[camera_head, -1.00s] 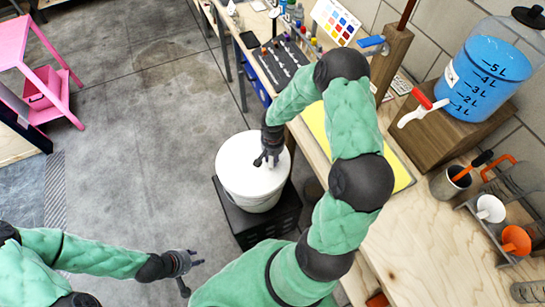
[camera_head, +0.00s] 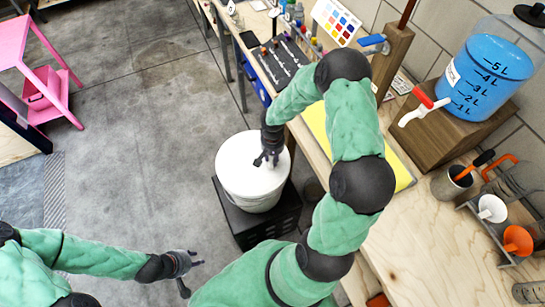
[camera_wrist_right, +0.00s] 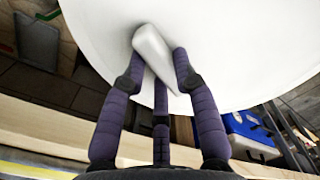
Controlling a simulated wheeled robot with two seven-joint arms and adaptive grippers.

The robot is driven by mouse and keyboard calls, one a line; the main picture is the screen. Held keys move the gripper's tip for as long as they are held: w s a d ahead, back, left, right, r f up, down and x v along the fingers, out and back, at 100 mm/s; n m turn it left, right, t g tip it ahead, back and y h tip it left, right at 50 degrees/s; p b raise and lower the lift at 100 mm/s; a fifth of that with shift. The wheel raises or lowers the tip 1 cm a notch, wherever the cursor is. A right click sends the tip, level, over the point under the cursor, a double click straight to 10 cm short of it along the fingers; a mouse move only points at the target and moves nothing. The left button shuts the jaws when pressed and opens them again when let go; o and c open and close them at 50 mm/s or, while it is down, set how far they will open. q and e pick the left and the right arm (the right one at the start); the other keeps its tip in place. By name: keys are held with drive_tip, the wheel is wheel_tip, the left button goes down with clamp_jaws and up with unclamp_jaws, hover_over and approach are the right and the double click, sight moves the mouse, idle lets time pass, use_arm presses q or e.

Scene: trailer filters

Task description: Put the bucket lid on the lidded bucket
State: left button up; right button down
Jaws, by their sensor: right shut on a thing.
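The white lidded bucket (camera_head: 254,190) stands on a black crate-like stand beside the workbench. The white bucket lid (camera_head: 240,160) is on top of the bucket; I cannot tell if it is fully seated. My right gripper (camera_head: 267,158) is over the lid and shut on its raised handle. In the right wrist view my right gripper's fingers (camera_wrist_right: 160,75) close around the pale handle (camera_wrist_right: 152,52), with the white lid surface behind. My left gripper (camera_head: 190,272) hangs over the floor at lower left, empty, its fingers spread.
The black stand (camera_head: 262,228) is under the bucket. The wooden workbench (camera_head: 425,240) runs along the right, with a blue water jug (camera_head: 483,80) on a wooden block. A pink step stool (camera_head: 45,85) stands at far left. The concrete floor between is clear.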

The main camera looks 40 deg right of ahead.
drive_tip(key=shift+c, duration=2)
unclamp_jaws()
drive_tip(key=shift+r, duration=0.15)
drive_tip(key=shift+r+p, duration=2.15)
drive_tip(key=shift+r, duration=1.25)
